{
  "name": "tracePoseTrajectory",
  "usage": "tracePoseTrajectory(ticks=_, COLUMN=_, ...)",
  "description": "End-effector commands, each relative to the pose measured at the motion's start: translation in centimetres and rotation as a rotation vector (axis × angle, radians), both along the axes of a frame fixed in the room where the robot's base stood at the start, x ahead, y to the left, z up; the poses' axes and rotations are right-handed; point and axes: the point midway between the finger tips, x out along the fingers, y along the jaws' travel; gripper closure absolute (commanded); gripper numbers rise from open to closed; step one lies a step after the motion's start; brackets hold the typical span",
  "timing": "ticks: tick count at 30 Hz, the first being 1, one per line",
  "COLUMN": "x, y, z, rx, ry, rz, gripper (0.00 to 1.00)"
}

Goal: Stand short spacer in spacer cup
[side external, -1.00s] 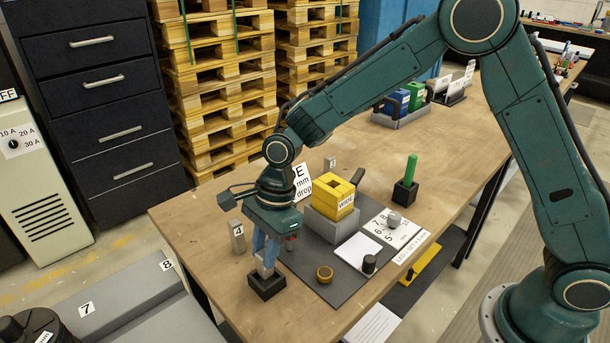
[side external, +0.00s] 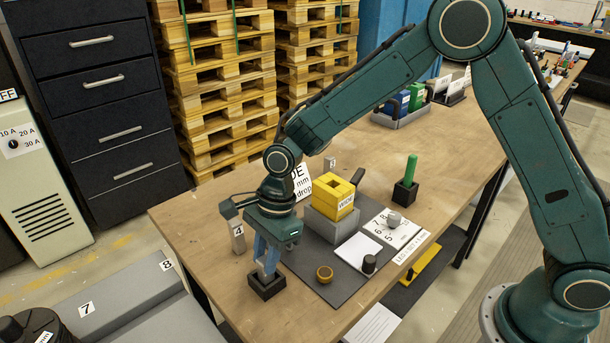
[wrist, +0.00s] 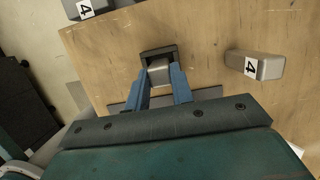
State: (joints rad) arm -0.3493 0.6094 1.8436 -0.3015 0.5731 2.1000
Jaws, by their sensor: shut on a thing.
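My gripper (side external: 267,268) points down with its blue fingers shut on a short grey spacer (wrist: 158,72). The square black spacer cup (side external: 267,287) stands on the wooden table directly under the fingertips. In the wrist view the cup (wrist: 147,53) shows its dark rim just beyond the spacer, and the spacer's lower end overlaps the opening. The fingers and the spacer hide most of the cup's inside, so I cannot tell how deep the spacer sits or whether it touches the bottom.
A grey block marked 4 (side external: 238,238) stands left of my gripper. A brass ring (side external: 324,273) and a black knob (side external: 369,264) lie to the right on the dark mat (side external: 335,290). A yellow box (side external: 335,198) and a black holder with a green rod (side external: 411,170) stand farther back.

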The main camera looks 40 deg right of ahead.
Motion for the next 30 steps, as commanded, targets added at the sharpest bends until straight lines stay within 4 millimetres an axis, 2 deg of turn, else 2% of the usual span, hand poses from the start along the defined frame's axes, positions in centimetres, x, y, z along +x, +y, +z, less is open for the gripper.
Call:
tracePoseTrajectory(ticks=20, x=0.0, y=0.0, z=-1.2, rx=0.000, ry=0.000, rz=0.000, gripper=1.00)
tracePoseTrajectory(ticks=21, x=0.0, y=0.0, z=-1.2, rx=0.000, ry=0.000, rz=0.000, gripper=0.73)
tracePoseTrajectory(ticks=24, x=0.0, y=0.0, z=-1.2, rx=0.000, ry=0.000, rz=0.000, gripper=0.53)
tracePoseTrajectory(ticks=30, x=0.0, y=0.0, z=-1.2, rx=0.000, ry=0.000, rz=0.000, gripper=0.51)
